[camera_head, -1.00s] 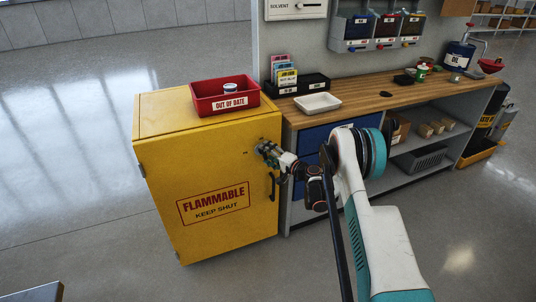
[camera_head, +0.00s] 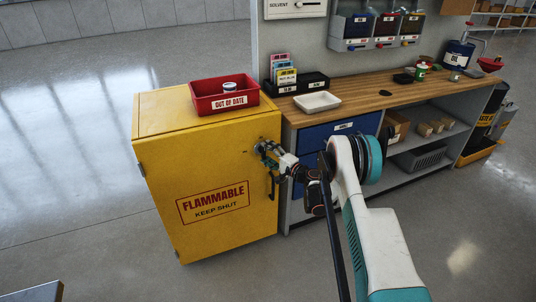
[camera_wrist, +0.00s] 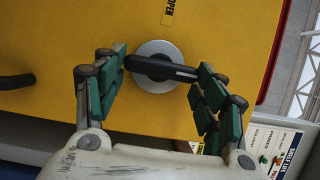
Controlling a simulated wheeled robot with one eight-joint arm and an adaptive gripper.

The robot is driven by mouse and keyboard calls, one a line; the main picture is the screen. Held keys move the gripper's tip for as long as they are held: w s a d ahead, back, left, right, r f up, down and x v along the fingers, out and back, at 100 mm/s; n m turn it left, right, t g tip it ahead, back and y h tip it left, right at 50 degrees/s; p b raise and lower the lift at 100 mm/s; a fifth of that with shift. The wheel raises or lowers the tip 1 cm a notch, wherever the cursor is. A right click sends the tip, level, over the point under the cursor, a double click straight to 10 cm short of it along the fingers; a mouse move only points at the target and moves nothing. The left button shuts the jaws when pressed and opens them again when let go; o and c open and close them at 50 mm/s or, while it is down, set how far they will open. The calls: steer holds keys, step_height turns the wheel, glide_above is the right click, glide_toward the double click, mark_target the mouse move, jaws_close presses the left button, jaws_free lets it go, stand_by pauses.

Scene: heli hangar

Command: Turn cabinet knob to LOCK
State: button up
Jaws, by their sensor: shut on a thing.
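The yellow cabinet (camera_head: 160,190) stands with its door shut, marked FLAMMABLE KEEP SHUT. Its knob is a dark bar (camera_wrist: 165,69) on a round grey plate (camera_wrist: 154,85). In the wrist view the bar lies nearly level across the picture, tilted slightly down to the right. An OPEN label (camera_wrist: 171,11) is above the plate. My gripper (camera_wrist: 163,66) is shut on the knob, one green-padded finger at each end of the bar. In the head view my gripper (camera_head: 264,151) is at the door's upper right and hides the knob. I see no LOCK label.
A dark door handle (camera_head: 271,186) is just below my gripper; it also shows in the wrist view (camera_wrist: 14,81). A red OUT OF DATE bin (camera_head: 224,103) sits on the cabinet. A wooden-topped workbench (camera_head: 380,94) stands close on the right.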

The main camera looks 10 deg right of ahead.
steer(key=o, duration=1.1)
steer(key=shift+c, duration=0.2)
steer(key=v, duration=1.2)
steer(key=shift+a+f, duration=0.1)
